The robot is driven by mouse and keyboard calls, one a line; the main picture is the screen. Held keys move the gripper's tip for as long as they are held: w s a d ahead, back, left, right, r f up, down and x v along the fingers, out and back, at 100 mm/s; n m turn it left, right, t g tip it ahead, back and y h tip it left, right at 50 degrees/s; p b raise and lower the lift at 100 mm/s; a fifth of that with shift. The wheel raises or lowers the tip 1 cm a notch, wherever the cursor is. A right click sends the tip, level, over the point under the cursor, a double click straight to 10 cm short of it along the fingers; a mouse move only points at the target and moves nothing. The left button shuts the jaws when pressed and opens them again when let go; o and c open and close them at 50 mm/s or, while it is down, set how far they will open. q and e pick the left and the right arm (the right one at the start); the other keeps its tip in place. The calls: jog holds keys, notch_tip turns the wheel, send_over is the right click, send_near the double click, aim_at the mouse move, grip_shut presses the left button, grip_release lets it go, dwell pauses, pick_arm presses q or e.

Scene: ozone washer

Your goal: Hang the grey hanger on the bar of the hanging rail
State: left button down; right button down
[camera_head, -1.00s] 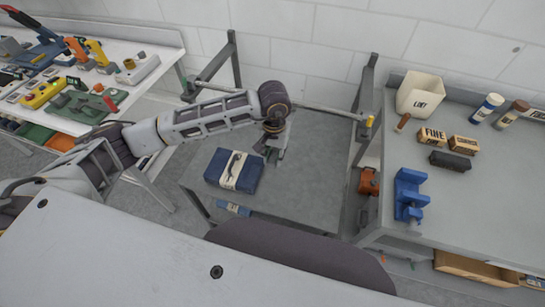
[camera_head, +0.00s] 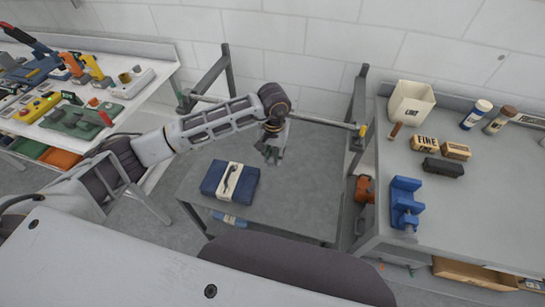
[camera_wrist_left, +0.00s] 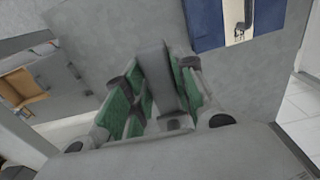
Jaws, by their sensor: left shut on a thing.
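My left gripper (camera_head: 271,155) points down over the grey table, in front of the rail's bar. In the left wrist view its green-padded fingers (camera_wrist_left: 160,80) are shut on a plain grey piece (camera_wrist_left: 155,72), which I take to be part of the grey hanger. The hanger's full shape and hook cannot be made out. The hanging rail has a left post (camera_head: 229,68), a right post (camera_head: 358,100) and a thin light bar (camera_head: 325,121) between them. My left arm hides the middle of the bar. My right gripper is not in view.
A blue folded pack (camera_head: 212,178) with a white band lies on the grey table (camera_head: 305,205), left of the gripper. A right bench (camera_head: 470,205) holds a white bin (camera_head: 410,103), boxes and a blue vise (camera_head: 404,200). A tool-covered shelf stands at left.

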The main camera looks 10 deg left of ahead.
pick_arm(q)
jog(key=shift+w, duration=0.85)
jog(key=shift+f+b, duration=1.25)
jog(key=shift+f, duration=0.15)
jog(key=c, duration=1.1)
grip_release()
jog(key=shift+s+r, duration=0.1)
jog(key=shift+r, duration=5.9)
jog(key=shift+f, duration=0.1)
